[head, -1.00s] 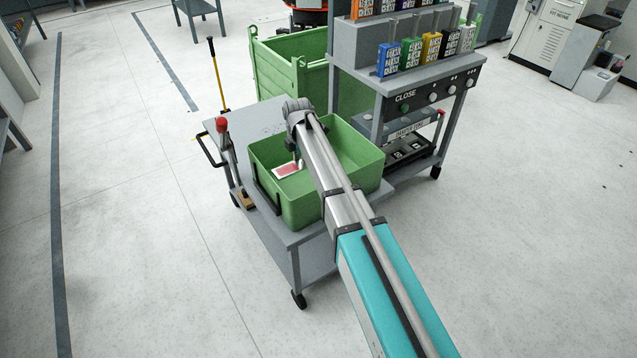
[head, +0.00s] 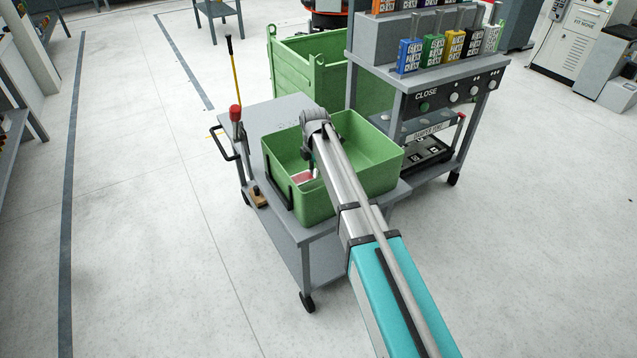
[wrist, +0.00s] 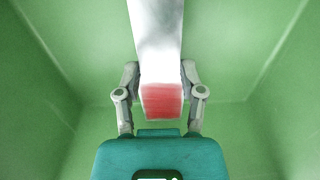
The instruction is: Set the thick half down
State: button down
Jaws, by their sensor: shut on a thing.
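The thick half is a pale metallic bar with a red end (wrist: 160,98). In the wrist view it lies between the two fingers of my gripper (wrist: 160,97), which is shut on it. The bar runs from the fingers toward the top of the picture, over the green interior of the bin. In the head view the red end (head: 303,177) shows inside the green bin (head: 383,181), below the end of my arm. The arm hides part of the bar and my fingers there. I cannot tell whether the bar touches the bin floor.
The bin stands on a grey cart (head: 270,118). Its walls surround my gripper. A red-knobbed lever (head: 235,113) and a yellow pole (head: 235,75) stand at the cart's left. A rack with coloured boxes (head: 455,46) stands to the right. A larger green crate (head: 310,60) is behind.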

aim_at(315, 184)
jog(key=shift+f, duration=0.15)
jog(key=shift+f+b, duration=1.8)
jog(key=shift+b, duration=0.05)
jog(key=shift+f, duration=0.15)
jog(key=shift+c, duration=1)
grip_release()
jog(key=shift+r, duration=0.25)
notch_tip(315, 184, up, 12)
jog(key=p, duration=1.2)
